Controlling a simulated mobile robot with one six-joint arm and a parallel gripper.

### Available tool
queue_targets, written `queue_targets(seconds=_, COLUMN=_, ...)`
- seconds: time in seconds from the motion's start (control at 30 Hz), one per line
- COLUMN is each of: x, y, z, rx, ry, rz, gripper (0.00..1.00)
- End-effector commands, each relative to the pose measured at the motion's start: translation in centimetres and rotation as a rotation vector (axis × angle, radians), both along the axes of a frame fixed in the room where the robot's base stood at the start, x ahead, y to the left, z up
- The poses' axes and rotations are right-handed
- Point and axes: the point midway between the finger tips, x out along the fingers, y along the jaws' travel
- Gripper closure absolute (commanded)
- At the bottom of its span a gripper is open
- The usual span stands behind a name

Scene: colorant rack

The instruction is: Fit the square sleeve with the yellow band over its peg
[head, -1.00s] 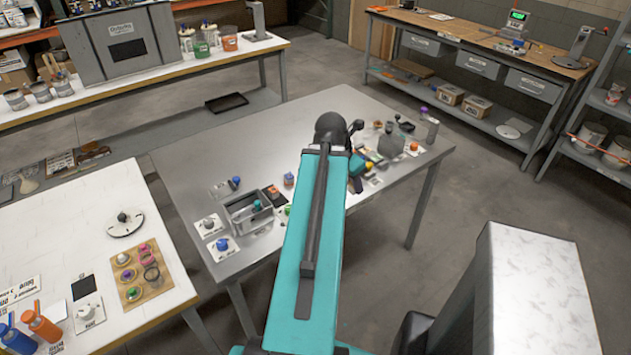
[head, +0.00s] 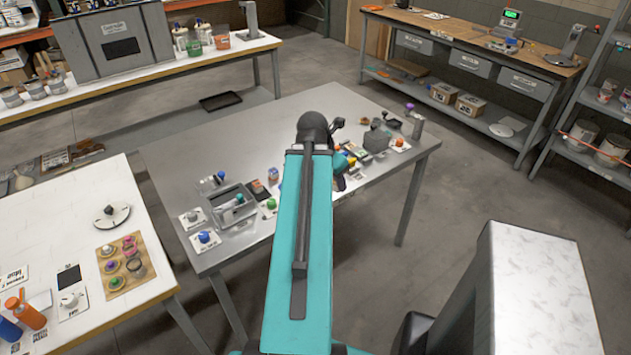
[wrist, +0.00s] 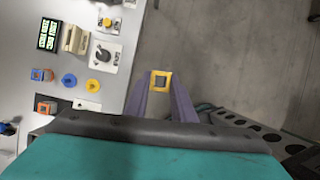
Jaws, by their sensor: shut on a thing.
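In the wrist view, my gripper (wrist: 161,92) is shut on a small square sleeve with a yellow band (wrist: 161,74). Its two purple fingers hold the sleeve at their tips. The sleeve's square opening looks dark and faces the camera. The sleeve appears over the grey floor, right of the table edge. I cannot tell which thing is the matching peg.
The grey table (head: 190,140) holds an open grey bin (head: 232,222) and several knobs.

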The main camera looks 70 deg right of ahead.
Motion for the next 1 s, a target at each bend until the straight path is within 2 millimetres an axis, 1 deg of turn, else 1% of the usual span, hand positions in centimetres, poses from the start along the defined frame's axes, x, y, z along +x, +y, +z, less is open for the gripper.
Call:
queue_targets(seconds=0.17, x=2.4, y=0.5, z=-0.4, rx=0.0, ry=0.0, rz=0.042, gripper=0.98)
queue_targets(seconds=0.27, x=4.2, y=1.0, z=-0.6, rx=0.0, ry=0.0, rz=0.074, gripper=0.98)
queue_targets(seconds=0.47, x=9.4, y=2.5, z=-1.2, rx=0.0, ry=0.0, rz=0.164, gripper=0.98)
queue_targets(seconds=0.67, x=14.7, y=4.5, z=-1.7, rx=0.0, ry=0.0, rz=0.258, gripper=0.98)
queue_targets(seconds=0.87, x=19.9, y=6.9, z=-2.3, rx=0.0, ry=0.0, rz=0.348, gripper=0.98)
queue_targets(seconds=1.0, x=23.4, y=8.9, z=-2.6, rx=0.0, ry=0.0, rz=0.408, gripper=0.98)
